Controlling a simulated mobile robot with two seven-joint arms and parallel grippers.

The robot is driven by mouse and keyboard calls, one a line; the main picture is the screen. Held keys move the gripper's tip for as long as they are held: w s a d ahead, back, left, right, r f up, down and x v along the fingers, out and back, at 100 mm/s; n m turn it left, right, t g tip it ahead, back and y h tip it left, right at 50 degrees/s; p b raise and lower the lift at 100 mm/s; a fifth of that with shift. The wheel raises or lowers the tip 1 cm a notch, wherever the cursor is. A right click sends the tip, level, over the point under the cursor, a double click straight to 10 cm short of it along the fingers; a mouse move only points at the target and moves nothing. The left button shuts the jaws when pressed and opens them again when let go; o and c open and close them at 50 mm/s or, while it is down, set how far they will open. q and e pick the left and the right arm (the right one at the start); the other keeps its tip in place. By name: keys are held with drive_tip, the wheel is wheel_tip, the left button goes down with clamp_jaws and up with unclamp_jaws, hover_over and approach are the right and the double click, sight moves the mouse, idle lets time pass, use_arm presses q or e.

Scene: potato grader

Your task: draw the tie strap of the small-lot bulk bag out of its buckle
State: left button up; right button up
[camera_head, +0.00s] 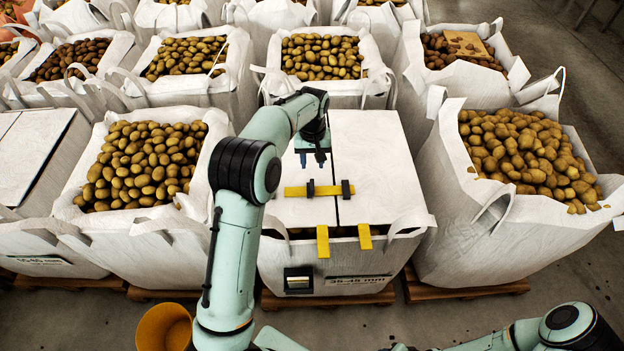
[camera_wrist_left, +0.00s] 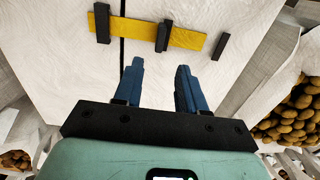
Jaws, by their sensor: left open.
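The small-lot bulk bag (camera_head: 415,225) stands front centre, its top closed by white flaps (camera_head: 375,160) meeting at a dark seam. A yellow tie strap (camera_head: 295,191) lies across the seam, with two black buckle-like pieces (camera_head: 345,189) on it. The strap also shows in the left wrist view (camera_wrist_left: 135,30); a third black piece (camera_wrist_left: 219,46) stands there just beyond its right end. My left gripper (camera_head: 313,160) is open and empty above the flaps, behind the strap and apart from it; its blue fingers show in the wrist view (camera_wrist_left: 160,68). My right gripper is out of view.
Open bags of potatoes stand to the left (camera_head: 150,165) and right (camera_head: 525,155), with more behind. Two yellow tabs (camera_head: 323,242) hang over the bag's front edge. A yellow-orange bin (camera_head: 163,327) stands at the lower left. Grey floor is free in front.

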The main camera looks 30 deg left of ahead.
sight(312, 184)
use_arm(q)
wheel_tip(312, 184, down, 12)
drive_tip(key=shift+f, duration=0.1)
idle(0.4)
drive_tip(key=shift+s, duration=0.1)
clamp_jaws()
